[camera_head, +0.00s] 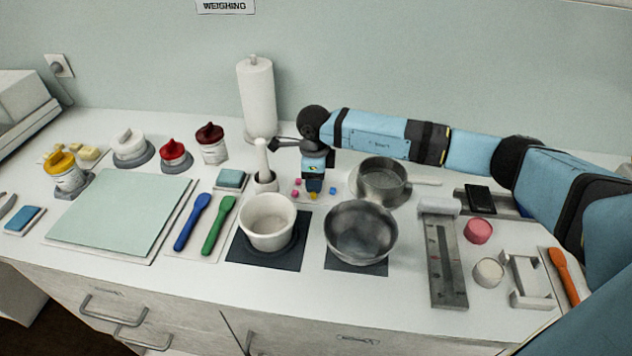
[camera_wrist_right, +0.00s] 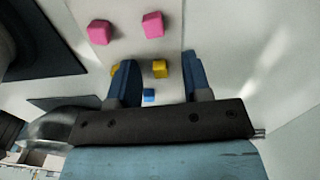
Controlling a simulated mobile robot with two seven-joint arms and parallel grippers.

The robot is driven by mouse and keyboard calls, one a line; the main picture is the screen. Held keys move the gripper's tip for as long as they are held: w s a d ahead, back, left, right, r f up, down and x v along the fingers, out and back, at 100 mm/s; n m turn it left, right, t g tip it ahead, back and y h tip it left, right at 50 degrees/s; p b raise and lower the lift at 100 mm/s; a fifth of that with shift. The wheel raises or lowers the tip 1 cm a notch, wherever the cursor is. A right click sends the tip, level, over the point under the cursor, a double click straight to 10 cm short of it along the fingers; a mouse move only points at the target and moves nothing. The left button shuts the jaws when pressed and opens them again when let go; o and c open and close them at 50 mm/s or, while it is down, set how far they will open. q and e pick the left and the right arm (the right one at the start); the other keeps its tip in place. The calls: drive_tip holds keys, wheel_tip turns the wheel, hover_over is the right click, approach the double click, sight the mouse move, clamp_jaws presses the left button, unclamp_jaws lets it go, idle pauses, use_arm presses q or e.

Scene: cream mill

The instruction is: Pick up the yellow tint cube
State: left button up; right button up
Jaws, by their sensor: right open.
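Small coloured cubes lie on a pale tray by the mortar. A yellow tint cube (camera_head: 313,196) shows just under my right gripper (camera_head: 314,187), which points down. Another yellow piece (camera_wrist_right: 115,69) is partly hidden behind the left finger. A blue cube (camera_wrist_right: 149,95) also shows between the fingers, and two pink cubes (camera_wrist_right: 99,32) lie beyond them. No cube is held. My left gripper is not in view.
The white mortar (camera_head: 267,222) stands in front of the cubes, left of a steel bowl (camera_head: 361,233). A steel pan (camera_head: 381,182) is close on the right. The pestle (camera_head: 262,160) stands upright at the left, before a paper roll (camera_head: 257,98).

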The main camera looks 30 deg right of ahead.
clamp_jaws()
drive_tip(key=shift+r, duration=0.15)
idle(0.4)
wheel_tip(320, 180, up, 20)
drive_tip(key=b, duration=0.1)
idle(0.3)
